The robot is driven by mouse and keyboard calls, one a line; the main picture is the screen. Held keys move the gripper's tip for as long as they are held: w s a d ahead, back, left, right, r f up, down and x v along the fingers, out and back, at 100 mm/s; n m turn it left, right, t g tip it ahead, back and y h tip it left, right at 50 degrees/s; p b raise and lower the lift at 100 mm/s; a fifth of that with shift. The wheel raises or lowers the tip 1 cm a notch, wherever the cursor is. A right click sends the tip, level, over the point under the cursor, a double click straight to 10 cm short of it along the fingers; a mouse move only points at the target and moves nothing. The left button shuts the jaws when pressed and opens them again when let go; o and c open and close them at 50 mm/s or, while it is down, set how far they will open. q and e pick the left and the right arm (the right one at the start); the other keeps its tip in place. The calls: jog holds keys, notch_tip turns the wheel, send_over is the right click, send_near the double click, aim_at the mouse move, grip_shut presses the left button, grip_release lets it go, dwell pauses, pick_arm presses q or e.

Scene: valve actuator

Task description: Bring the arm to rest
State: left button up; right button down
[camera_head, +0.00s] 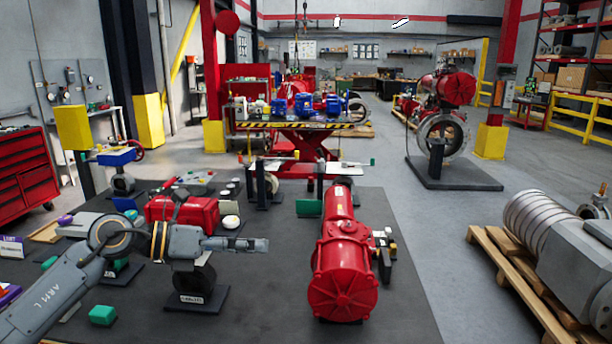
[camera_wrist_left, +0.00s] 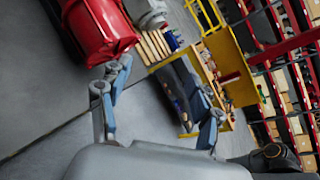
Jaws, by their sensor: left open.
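My left arm (camera_head: 62,292), grey and marked "ARM L", comes in from the lower left over the dark work surface. Its gripper (camera_head: 264,245) points to the right, above the work surface and left of the large red valve actuator (camera_head: 343,275). In the left wrist view the two blue-grey fingers stand well apart, and the gripper (camera_wrist_left: 168,88) is open with nothing between them. A red cylinder (camera_wrist_left: 98,28) shows beyond the fingers, at the upper left of that view. My right arm and gripper are not in view.
A smaller red actuator (camera_head: 182,212) lies behind my left wrist. A black stand (camera_head: 197,298) is below it, and a green block (camera_head: 102,315) lies nearby. A wooden pallet (camera_head: 512,285) with a grey ribbed valve part is at the right. The floor between is clear.

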pick_arm(q)
jog(key=s+d+r+n+t+h, duration=0.2)
jog(key=d+n+t+h, duration=0.1)
jog(key=d+n+h, duration=0.15)
jog(key=s+a+f+n+t+y, duration=0.35)
jog(key=a+f+n+y, duration=0.5)
jog(key=n, duration=0.75)
jog(key=s+a+f+n+t+y, duration=0.2)
jog(key=a+f+n+t+y, duration=0.25)
jog(key=f+n+y, duration=0.8)
jog(key=s+a+f+n+g+h, duration=0.1)
jog(key=s+f+n+g, duration=0.3)
jog(key=s+f+g, duration=0.65)
jog(key=s+f+n+g+h, duration=0.2)
jog(key=s+f+n+g, duration=0.3)
jog(key=s, duration=1.1)
notch_tip(320, 180, down, 26)
jog(key=m+t, duration=0.1)
jog(key=t, duration=0.1)
jog(key=s+a+f+g+b, duration=0.1)
jog(key=s+a+f+g, duration=0.1)
jog(key=s+f, duration=1.5)
notch_tip(320, 180, down, 2)
jog(key=shift+s+a+f+b, duration=0.1)
jog(key=shift+s+a+b, duration=0.25)
jog(key=shift+a, duration=0.35)
